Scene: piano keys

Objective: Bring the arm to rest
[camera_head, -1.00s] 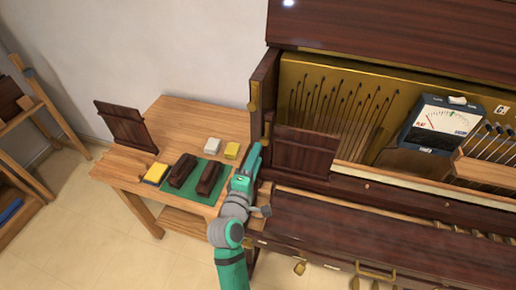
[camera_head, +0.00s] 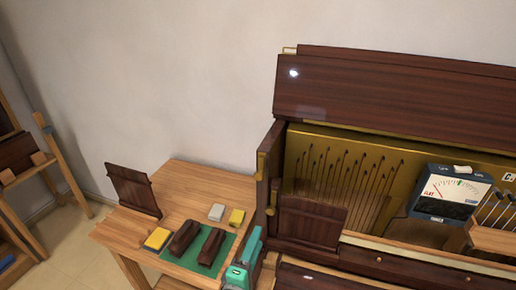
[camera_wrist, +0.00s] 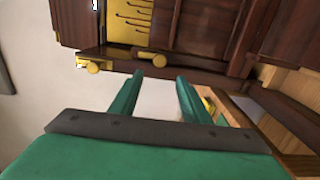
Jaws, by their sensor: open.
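My gripper (camera_wrist: 158,85) shows in the wrist view with two green fingers apart and nothing between them. Beyond the fingers in that view are the dark wood and brass parts of the piano (camera_wrist: 210,28). In the head view, part of my green arm shows at the bottom edge, between the small table and the piano. The fingertips are hard to make out there.
The upright piano (camera_head: 380,85) stands open at right, with a tuning meter (camera_head: 447,194) on it. A wooden table (camera_head: 190,187) at left bears a green mat (camera_head: 222,262), two dark blocks, yellow and white pieces and a dark panel (camera_head: 133,190). A shelf (camera_head: 45,160) stands far left.

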